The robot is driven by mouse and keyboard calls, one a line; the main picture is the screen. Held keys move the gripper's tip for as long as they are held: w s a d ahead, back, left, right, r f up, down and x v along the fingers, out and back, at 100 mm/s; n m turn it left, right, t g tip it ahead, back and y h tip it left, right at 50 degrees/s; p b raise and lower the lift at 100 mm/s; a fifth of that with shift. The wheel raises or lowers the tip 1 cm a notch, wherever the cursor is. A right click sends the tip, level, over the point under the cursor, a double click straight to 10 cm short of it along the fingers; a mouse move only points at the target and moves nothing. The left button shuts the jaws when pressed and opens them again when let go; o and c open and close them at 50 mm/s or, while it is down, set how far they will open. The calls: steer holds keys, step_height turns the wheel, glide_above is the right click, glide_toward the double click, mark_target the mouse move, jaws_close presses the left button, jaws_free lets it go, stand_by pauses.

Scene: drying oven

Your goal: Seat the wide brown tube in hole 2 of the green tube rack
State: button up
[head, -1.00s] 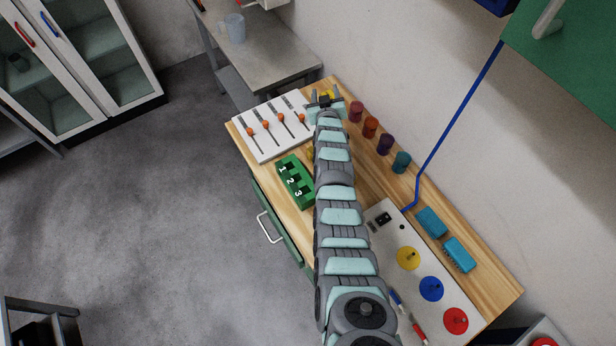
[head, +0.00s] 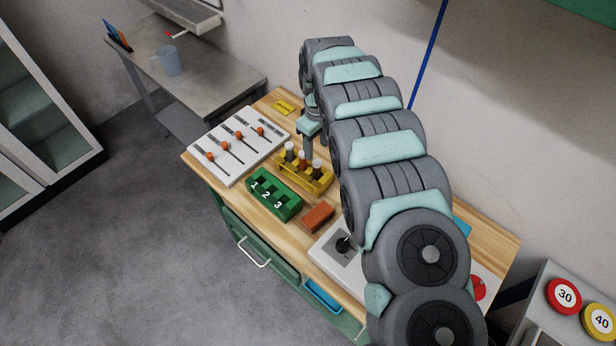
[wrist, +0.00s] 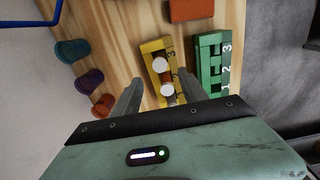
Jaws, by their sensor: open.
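The green tube rack (head: 286,213) stands near the table's front edge, marked 1, 2, 3; its holes look empty. It also shows in the wrist view (wrist: 202,70). A yellow rack (head: 322,186) behind it holds several upright tubes with brownish or orange bodies; white caps show on at least two. I cannot tell surely which is the wide brown tube. My gripper (head: 308,148) points down over the yellow rack. In the wrist view, its open fingers (wrist: 159,76) stand apart on either side of the yellow rack (wrist: 149,48), above it, with nothing held.
An orange-red block (head: 317,217) lies right of the green rack. A white slider panel (head: 238,150) lies to the left. A grey joystick panel (head: 335,255) is at the right front. Several coloured cylinders, one blue (wrist: 72,52), stand beside the yellow rack in the wrist view.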

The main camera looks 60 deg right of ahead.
mark_target(317, 162)
steer(key=shift+s+f, duration=0.1)
steer(key=shift+f, duration=2.95)
steer(key=shift+s+a+f, duration=0.1)
steer(key=shift+s+f, duration=0.05)
steer(key=shift+f, duration=2.2)
steer(key=shift+r, duration=0.1)
steer(key=shift+c, duration=0.5)
jaws_close()
